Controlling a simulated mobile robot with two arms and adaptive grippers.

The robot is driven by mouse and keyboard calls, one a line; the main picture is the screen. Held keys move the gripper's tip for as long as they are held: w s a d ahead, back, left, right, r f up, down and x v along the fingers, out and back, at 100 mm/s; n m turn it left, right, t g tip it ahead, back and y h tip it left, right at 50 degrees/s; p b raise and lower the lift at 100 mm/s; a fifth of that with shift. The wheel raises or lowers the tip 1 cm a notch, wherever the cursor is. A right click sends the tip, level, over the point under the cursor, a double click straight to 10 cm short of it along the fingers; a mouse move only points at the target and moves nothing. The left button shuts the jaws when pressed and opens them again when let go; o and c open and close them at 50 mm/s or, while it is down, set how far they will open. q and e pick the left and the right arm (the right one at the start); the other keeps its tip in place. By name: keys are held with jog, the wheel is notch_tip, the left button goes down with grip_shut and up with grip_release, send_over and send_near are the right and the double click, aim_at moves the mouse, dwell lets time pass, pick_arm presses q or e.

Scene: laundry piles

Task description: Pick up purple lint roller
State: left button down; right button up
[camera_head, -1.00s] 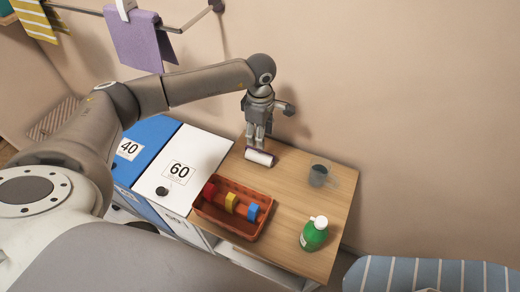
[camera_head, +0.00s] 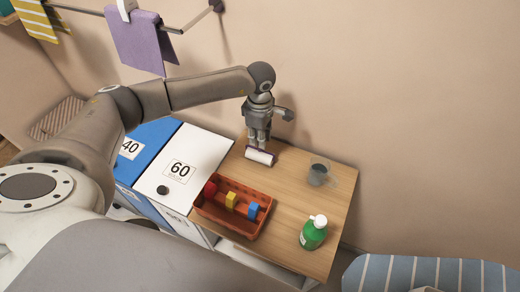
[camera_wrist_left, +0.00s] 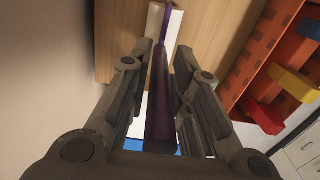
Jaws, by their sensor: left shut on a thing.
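The lint roller, with a white roll (camera_head: 260,157) and purple ends, is at the back edge of the wooden table by the wall. My left gripper (camera_head: 258,141) points down over it and is shut on its purple handle. In the left wrist view the purple handle (camera_wrist_left: 161,100) runs between the two fingers, with the white roll beyond the fingertips. In the head view the fingers and my wrist hide most of the handle. The roller is at or very near the tabletop; I cannot tell if it is clear of it. My right gripper is not in view.
An orange basket (camera_head: 211,213) with red, yellow and blue items stands at the table's front left. A grey cup (camera_head: 318,175) and a green bottle (camera_head: 313,236) stand to the right. White (camera_head: 202,148) and blue (camera_head: 150,133) bins adjoin on the left. The table's middle is clear.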

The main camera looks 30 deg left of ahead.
pick_arm(q)
jog(key=shift+r+b, duration=0.45)
notch_tip(320, 180, up, 2)
jog(key=shift+r+b, duration=0.1)
jog(key=shift+b, duration=0.75)
jog(key=s+d+r+b, duration=0.2)
jog(key=s+r+b, duration=0.2)
jog(key=s+r, duration=0.6)
jog(key=s, duration=0.4)
jog(key=shift+b, duration=0.3)
jog(key=shift+w+d, duration=0.1)
jog(key=shift+d, duration=0.05)
jog(key=w+d+m, duration=0.1)
jog(key=m, duration=0.5)
jog(key=d+m, duration=0.2)
jog(key=m, duration=0.4)
jog(key=w+d+m, duration=0.1)
jog(key=m, duration=0.5)
jog(key=shift+w+d+r+m, duration=0.1)
jog(key=shift+w+d+m, duration=0.05)
jog(key=shift+w+m, duration=0.2)
